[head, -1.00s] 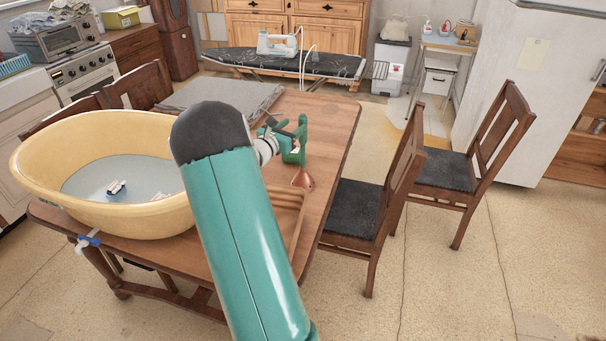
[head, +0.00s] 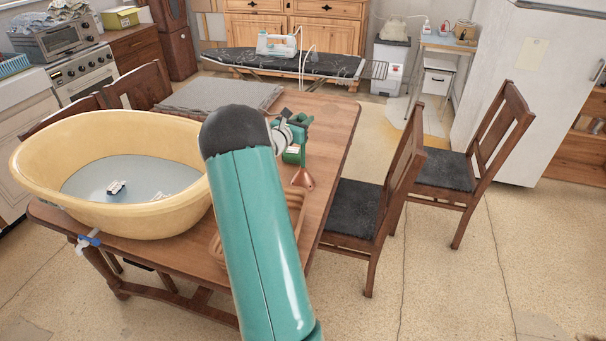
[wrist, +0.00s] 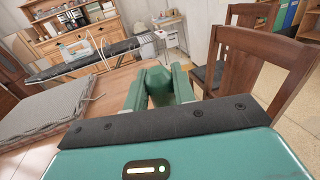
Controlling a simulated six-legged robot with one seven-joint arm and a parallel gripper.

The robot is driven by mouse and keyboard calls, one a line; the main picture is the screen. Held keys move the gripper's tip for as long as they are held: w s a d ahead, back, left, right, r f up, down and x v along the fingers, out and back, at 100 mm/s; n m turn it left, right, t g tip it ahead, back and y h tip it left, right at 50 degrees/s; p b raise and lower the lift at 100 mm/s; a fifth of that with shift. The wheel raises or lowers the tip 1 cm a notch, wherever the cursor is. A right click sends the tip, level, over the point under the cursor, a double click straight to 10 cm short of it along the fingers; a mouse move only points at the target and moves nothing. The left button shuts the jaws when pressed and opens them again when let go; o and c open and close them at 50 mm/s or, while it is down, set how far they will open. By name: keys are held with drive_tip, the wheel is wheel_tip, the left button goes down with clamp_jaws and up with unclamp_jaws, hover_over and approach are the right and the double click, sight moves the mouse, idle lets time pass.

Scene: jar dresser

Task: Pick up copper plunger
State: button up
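The copper plunger (head: 303,178) shows in the head view on the wooden table, near its right edge. Its flared copper cup is below and its thin stem rises toward my gripper; the upper part is hidden. My gripper (head: 298,135) is over the table, just above the visible copper part. I cannot tell whether the fingers touch the stem.
A large yellow tub (head: 45,165) stands on the left of the table (head: 335,125). A wooden tray (head: 297,200) lies near the plunger, partly behind my arm. A grey folded cloth (head: 220,95) lies at the back. Chairs (head: 365,205) stand close on the right.

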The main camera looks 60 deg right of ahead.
drive_tip(key=shift+c, duration=0.5)
drive_tip(key=shift+r, duration=0.1)
drive_tip(key=shift+r, duration=1.2)
drive_tip(key=a+r, duration=1)
drive_tip(key=a, duration=0.4)
drive_tip(key=shift+w+r, duration=0.25)
